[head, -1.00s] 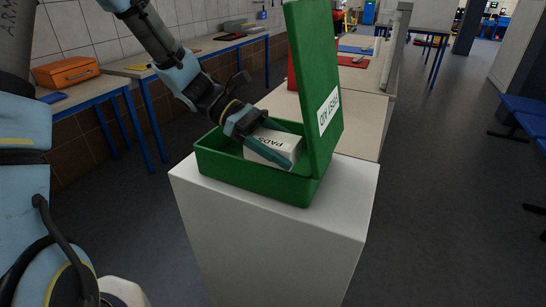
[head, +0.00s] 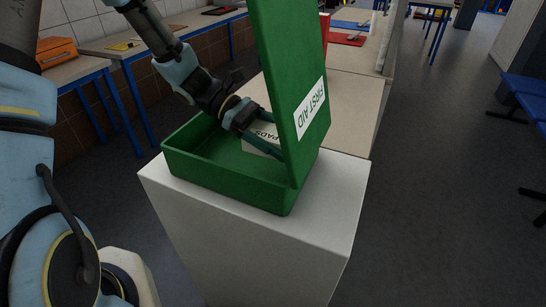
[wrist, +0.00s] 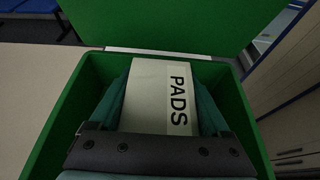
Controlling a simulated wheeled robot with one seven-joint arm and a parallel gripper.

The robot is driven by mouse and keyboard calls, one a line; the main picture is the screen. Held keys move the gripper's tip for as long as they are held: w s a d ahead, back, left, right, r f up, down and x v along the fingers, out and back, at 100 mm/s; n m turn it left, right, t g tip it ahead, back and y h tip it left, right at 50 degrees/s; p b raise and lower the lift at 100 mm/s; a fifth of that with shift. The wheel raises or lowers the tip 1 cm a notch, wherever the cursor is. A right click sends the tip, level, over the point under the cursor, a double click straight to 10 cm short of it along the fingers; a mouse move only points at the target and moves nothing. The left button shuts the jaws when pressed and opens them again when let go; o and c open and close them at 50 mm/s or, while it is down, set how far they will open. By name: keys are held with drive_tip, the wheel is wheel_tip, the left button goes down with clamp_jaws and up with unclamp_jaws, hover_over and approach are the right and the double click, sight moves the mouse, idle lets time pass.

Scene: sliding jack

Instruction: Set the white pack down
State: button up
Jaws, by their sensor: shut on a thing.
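The white pack (head: 262,139), marked PADS, is between the teal fingers of my gripper (head: 268,142), which is shut on it. In the wrist view the pack (wrist: 148,95) fills the gap between both fingers. The pack is at the lid side of the open green first aid box (head: 225,188). In the head view the raised lid (head: 290,75) hides its right end. I cannot tell whether the pack touches the box floor.
The box stands on a white pedestal (head: 330,205). The left part of its inside is bare. A pale bench (head: 340,100) stands behind it. An orange case (head: 62,50) sits on a side table at left.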

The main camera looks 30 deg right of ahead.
sight(280, 172)
drive_tip(key=shift+f+p, duration=0.65)
drive_tip(key=shift+f, duration=2.3)
drive_tip(key=shift+f, duration=0.1)
drive_tip(key=o, duration=1.2)
drive_tip(key=shift+r, duration=0.2)
drive_tip(key=b+v, duration=0.2)
drive_tip(key=v, duration=0.4)
drive_tip(key=shift+w+f, duration=0.1)
drive_tip(key=shift+f, duration=0.05)
drive_tip(key=shift+w+a+r+b, duration=0.3)
drive_tip(key=shift+w+a+r, duration=0.1)
drive_tip(key=shift+w, duration=0.1)
